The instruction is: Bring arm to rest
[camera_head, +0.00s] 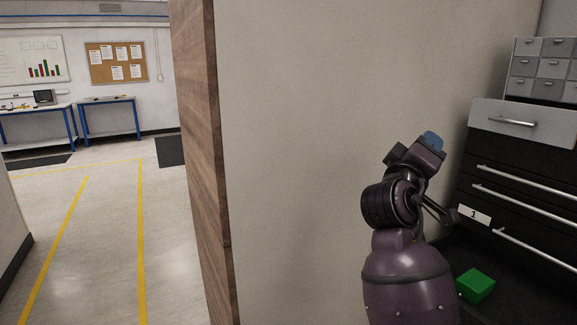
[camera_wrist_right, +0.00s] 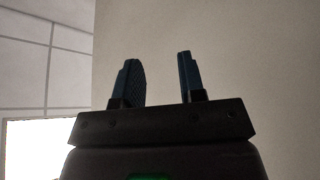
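My right arm rises in the lower right of the head view, with its right gripper (camera_head: 432,138) raised in front of the plain wall. In the right wrist view the two blue fingers of the gripper (camera_wrist_right: 159,70) stand apart with nothing between them. Only wall and ceiling show beyond them. My left arm and gripper are not in view.
A green cube (camera_head: 476,286) lies on a dark surface beside my arm. A dark drawer cabinet (camera_head: 520,185) stands at right, close to my arm. A wall with a wooden edge (camera_head: 203,150) stands ahead. Open floor (camera_head: 95,240) with yellow lines lies left.

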